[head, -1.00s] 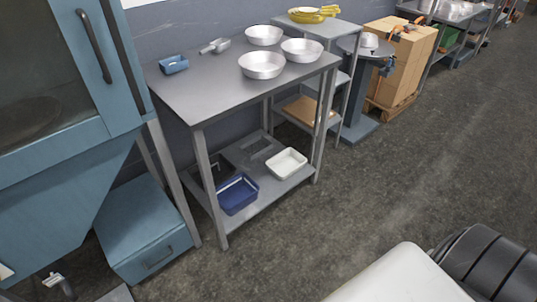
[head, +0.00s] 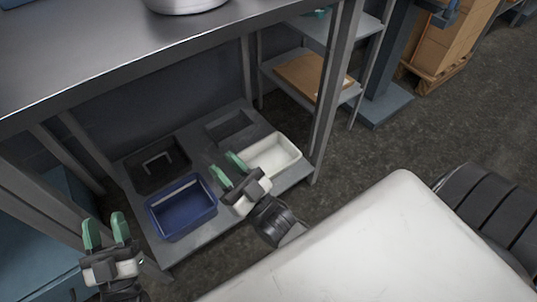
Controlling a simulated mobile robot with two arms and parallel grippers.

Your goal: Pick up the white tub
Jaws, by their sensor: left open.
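The white tub (head: 278,153) sits on the lower shelf (head: 205,143) of the metal table, near its right end, upright. My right gripper (head: 227,168) is at the tub's left end, with its two green fingers apart and nothing visible between them. One finger overlaps the tub's left edge in the picture; I cannot tell whether it touches. My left gripper (head: 106,230) is open and empty at the lower left, in front of the shelf and apart from the tub.
A blue tub (head: 182,212) stands left of the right gripper. A black container (head: 155,172) and a dark grey tray (head: 230,126) lie behind. The table top (head: 90,45) overhangs the shelf, and a leg (head: 329,110) stands right of the white tub.

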